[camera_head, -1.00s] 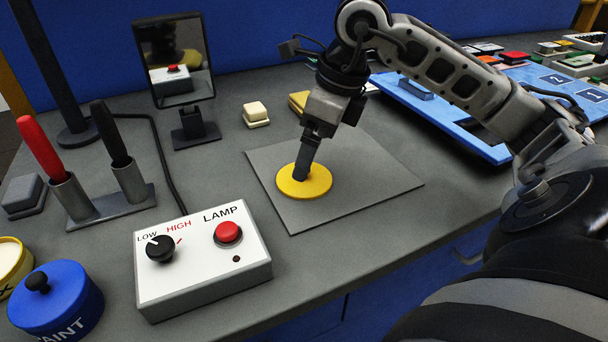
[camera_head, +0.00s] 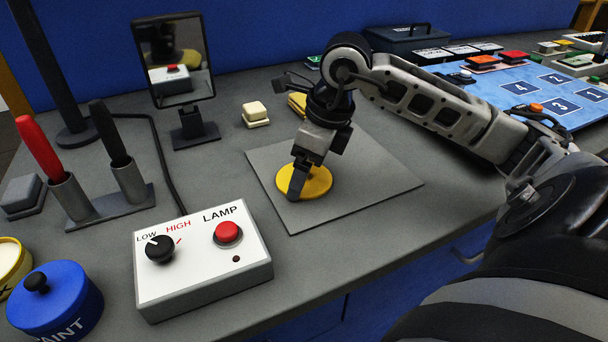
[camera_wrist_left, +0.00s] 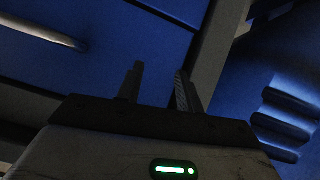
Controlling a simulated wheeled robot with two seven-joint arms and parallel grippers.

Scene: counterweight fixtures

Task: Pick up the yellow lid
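The yellow lid (camera_head: 319,183) is a flat round disc lying on a thin grey square plate (camera_head: 375,180) on the bench in the head view. My right gripper (camera_head: 297,187), on the arm from the right, points down over the lid's left part and hides some of it. Its fingers overlap in this view, so their gap and any contact with the lid cannot be made out. My left gripper (camera_wrist_left: 158,88) shows only in the left wrist view, with its two fingers apart and nothing between them.
A lamp box (camera_head: 200,262) with a knob and red button stands in front left. A blue paint pot (camera_head: 58,303) is beside it. A mirror (camera_head: 175,62), a cream block (camera_head: 256,114) and a yellow block (camera_head: 298,102) stand behind. A numbered blue board (camera_head: 535,92) is at right.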

